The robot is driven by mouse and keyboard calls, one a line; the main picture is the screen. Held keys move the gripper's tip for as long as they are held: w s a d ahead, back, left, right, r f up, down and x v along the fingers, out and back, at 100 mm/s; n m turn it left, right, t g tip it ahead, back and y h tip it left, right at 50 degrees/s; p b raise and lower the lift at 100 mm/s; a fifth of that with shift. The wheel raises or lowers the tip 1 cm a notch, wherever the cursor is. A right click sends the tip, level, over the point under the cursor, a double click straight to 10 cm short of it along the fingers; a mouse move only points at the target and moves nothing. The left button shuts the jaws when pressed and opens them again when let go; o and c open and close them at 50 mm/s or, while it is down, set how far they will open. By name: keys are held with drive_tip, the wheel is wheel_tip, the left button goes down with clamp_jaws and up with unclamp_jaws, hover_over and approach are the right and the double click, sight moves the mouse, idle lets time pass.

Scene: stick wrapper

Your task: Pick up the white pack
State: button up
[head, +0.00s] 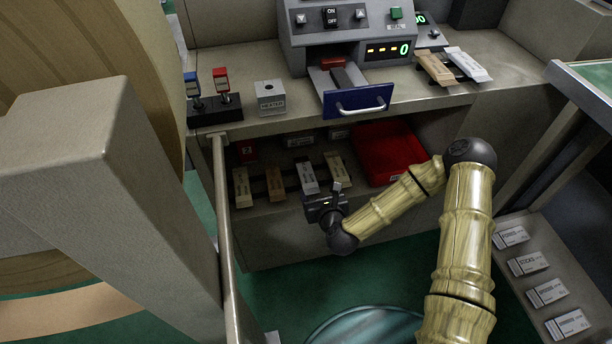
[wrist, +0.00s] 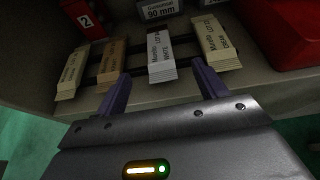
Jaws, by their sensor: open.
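The white pack (head: 307,174), labelled WHITE, lies on the open shelf under the counter, in a row of packs on a dark rack. In the wrist view the white pack (wrist: 160,55) stands straight ahead, its near end between the lines of my two fingers. My gripper (head: 322,194) is at the shelf's front, just short of the pack. In the wrist view my gripper (wrist: 160,76) is open, with nothing between the fingers. Another white pack (head: 468,64) lies on the counter top beside a tan one.
Close neighbours are a brown pack (wrist: 108,62) on the left and a tan pack (wrist: 217,43) on the right, with a cream pack (wrist: 72,73) farther left. A red tray (head: 388,152) fills the shelf's right. An open cabinet door (head: 225,235) stands left of my arm.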

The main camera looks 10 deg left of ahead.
sight(307, 174)
drive_tip(key=b+x, duration=0.1)
drive_tip(key=x, duration=0.5)
drive_tip(key=shift+w+a+f, duration=0.2)
drive_tip(key=shift+w, duration=0.1)
drive_tip(key=shift+b+x, duration=0.8)
drive_tip(key=shift+x, duration=1.8)
drive_tip(key=shift+s+a+f, duration=0.1)
drive_tip(key=c, duration=1)
drive_tip(key=shift+c, duration=0.2)
